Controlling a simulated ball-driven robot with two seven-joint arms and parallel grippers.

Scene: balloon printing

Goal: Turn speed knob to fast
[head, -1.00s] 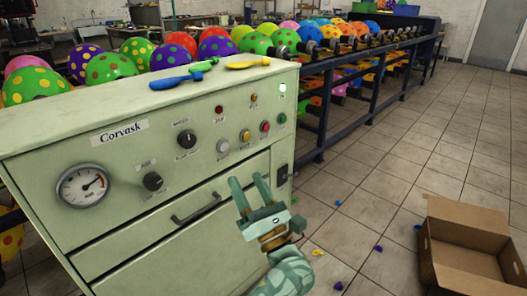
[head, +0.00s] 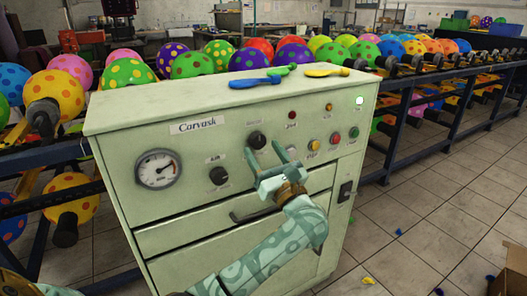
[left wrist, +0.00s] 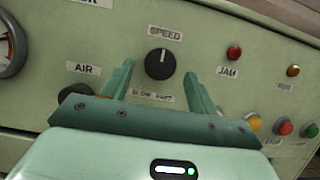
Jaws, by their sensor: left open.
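The speed knob (head: 256,140) is a round black dial on the pale green Corvask cabinet (head: 210,140). In the left wrist view the speed knob (left wrist: 160,64) sits under a SPEED label, its white pointer line about straight up. A partly hidden label below it appears to read SLOW and FAST. My left gripper (head: 263,148) is in front of the panel, open and empty, its fingers pointing at the knob. In the left wrist view its fingers (left wrist: 160,70) stand apart, one on each side of the knob; whether they touch it I cannot tell. My right gripper is not in view.
The black AIR knob (head: 219,176) and a pressure gauge (head: 157,169) are left of the speed knob. A red JAM lamp (left wrist: 234,53) and coloured buttons (head: 333,138) are to the right. Flat balloons (head: 254,82) lie on top. A drawer handle (head: 250,215) is below.

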